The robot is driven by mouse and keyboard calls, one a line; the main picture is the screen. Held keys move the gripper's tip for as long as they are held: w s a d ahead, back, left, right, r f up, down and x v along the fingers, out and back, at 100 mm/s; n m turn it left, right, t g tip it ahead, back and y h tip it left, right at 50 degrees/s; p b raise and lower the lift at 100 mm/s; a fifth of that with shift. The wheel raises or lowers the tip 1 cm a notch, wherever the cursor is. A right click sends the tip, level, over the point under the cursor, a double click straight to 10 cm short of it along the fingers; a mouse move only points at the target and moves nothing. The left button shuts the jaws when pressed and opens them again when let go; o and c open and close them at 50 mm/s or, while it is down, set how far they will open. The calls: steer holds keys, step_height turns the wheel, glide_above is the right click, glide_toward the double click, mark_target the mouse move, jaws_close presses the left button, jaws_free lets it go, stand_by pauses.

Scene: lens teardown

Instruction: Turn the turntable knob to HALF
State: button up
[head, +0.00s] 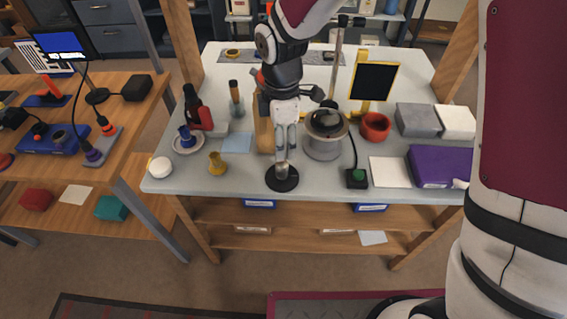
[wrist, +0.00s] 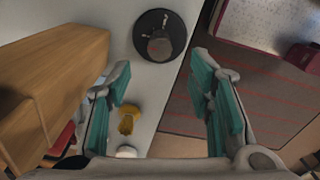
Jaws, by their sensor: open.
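The turntable is a black round disc (head: 290,186) at the front edge of the grey-topped table. A grey cylindrical knob (head: 282,170) stands up at its middle. In the wrist view the disc (wrist: 148,23) is at the top centre, with the knob (wrist: 159,47) on it and small pale marks beside it. The marks are too small to read. My gripper (head: 286,150) points down above and just behind the knob. In the wrist view my gripper (wrist: 160,62) is open, its teal pads apart. The knob appears beyond the gap, with nothing held.
A wooden block (head: 263,128) stands close to the left of my gripper. A grey pot with a black dome (head: 324,147) is close on the right.

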mark_target(282, 163)
step_height(282, 163, down, 10)
steer(key=shift+r, duration=0.25)
jaws_close()
